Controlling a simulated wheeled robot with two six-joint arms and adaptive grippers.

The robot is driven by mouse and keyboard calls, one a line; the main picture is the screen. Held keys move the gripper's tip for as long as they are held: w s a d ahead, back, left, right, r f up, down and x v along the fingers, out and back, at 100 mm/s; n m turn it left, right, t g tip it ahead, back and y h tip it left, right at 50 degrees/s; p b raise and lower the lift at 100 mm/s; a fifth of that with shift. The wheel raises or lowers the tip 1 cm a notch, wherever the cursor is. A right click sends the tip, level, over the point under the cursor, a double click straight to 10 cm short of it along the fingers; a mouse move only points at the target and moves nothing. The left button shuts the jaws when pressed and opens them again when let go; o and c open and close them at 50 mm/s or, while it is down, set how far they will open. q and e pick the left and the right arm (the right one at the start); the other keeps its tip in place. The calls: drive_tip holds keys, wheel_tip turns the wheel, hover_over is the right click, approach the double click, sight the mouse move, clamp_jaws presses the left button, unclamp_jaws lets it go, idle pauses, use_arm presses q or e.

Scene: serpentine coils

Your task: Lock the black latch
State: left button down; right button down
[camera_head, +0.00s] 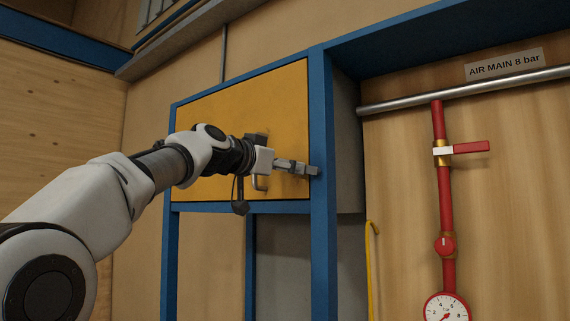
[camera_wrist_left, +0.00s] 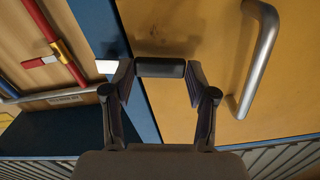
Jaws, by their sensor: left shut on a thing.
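The black latch (camera_wrist_left: 160,68) is a short dark bar between my left gripper's fingertips in the left wrist view. It is near the edge where the yellow door (camera_head: 220,110) meets the blue frame post (camera_head: 322,240). My left gripper (camera_head: 298,167) reaches the door's right edge in the head view. Its two fingers (camera_wrist_left: 160,78) are shut on the latch, one at each end. In the head view the fingers largely hide the latch. I cannot tell whether it crosses onto the post. My right gripper is not in view.
A silver door handle (camera_wrist_left: 262,58) stands out close beside the left gripper. Right of the cabinet are a red pipe (camera_head: 447,205) with a red lever valve (camera_head: 470,147), a gauge (camera_head: 447,308) and a grey horizontal pipe (camera_head: 500,85). A yellow hooked rod (camera_head: 370,270) stands below.

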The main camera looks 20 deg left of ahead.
use_arm(q)
drive_tip(key=shift+a+f+n+b, duration=0.1)
drive_tip(key=shift+f+n+b, duration=0.1)
drive_tip(key=shift+n, duration=0.5)
drive_tip(key=shift+a+f+n+b, duration=0.1)
drive_tip(key=shift+f+n, duration=0.1)
drive_tip(key=shift+n, duration=0.5)
drive_tip(key=shift+c, duration=1.7)
unclamp_jaws()
drive_tip(key=shift+d, duration=0.1)
drive_tip(key=shift+w+f, duration=0.1)
